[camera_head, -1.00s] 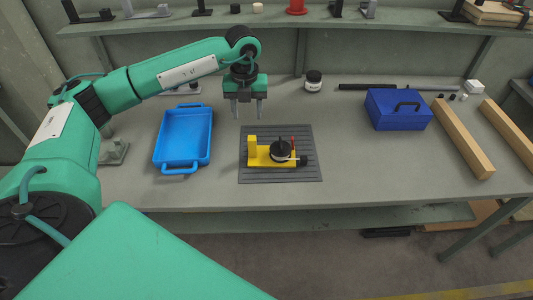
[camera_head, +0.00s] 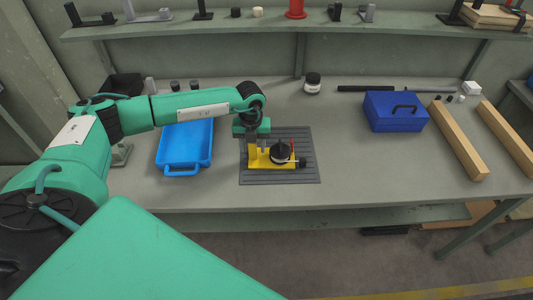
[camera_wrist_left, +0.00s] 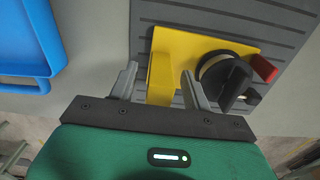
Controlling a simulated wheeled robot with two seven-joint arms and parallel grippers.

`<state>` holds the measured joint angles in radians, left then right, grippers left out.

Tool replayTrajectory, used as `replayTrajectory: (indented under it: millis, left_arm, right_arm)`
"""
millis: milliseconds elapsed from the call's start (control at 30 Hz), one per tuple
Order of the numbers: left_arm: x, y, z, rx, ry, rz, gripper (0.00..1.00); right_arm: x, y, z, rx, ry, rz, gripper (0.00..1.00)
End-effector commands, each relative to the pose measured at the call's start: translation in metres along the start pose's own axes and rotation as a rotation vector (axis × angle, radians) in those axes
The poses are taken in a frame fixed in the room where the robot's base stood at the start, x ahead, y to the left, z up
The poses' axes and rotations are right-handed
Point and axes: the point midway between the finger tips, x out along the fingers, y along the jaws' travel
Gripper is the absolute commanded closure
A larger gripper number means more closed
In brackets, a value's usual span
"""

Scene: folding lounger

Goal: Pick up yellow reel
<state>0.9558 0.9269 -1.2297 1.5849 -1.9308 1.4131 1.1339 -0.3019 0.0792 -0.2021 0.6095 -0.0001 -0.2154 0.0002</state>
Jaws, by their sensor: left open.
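The yellow reel (camera_head: 259,160) is a yellow piece with a flat base and a raised block at its left end. It lies on a grey ribbed mat (camera_head: 300,178) on the bench and carries a round black-and-white part (camera_head: 281,153) with a red lever. It also shows in the left wrist view (camera_wrist_left: 216,46). My left gripper (camera_head: 257,148) is open at its left end. In the left wrist view the fingers (camera_wrist_left: 158,85) stand on either side of the raised yellow block, with gaps visible. My right gripper is not in view.
A blue tray (camera_head: 180,167) lies left of the mat. A blue toolbox (camera_head: 394,111), a jar (camera_head: 312,83) and wooden beams (camera_head: 459,141) stand right and behind. A shelf (camera_head: 300,30) runs along the back. Bench right of the mat is clear.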

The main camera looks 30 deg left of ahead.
Motion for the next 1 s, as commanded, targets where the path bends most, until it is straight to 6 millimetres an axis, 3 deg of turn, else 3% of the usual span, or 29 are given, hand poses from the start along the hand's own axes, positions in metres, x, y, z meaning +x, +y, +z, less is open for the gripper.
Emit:
replayTrajectory:
  millis: [233, 500, 833, 1000]
  left_arm:
    - [0.002, 0.0, 0.0, 0.0, -0.001, 0.0, 0.51]
    - [0.002, 0.0, 0.0, 0.0, -0.001, 0.0, 1.0]
    - [-0.002, 0.0, 0.001, 0.0, -0.002, -0.001, 1.0]
    - [-0.017, 0.0, 0.001, 0.0, -0.003, -0.002, 1.0]
  right_arm:
    - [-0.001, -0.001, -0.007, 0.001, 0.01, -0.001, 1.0]
    - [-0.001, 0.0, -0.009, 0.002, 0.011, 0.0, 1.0]
    - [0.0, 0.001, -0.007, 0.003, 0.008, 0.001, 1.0]
    - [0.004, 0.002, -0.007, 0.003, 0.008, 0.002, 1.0]
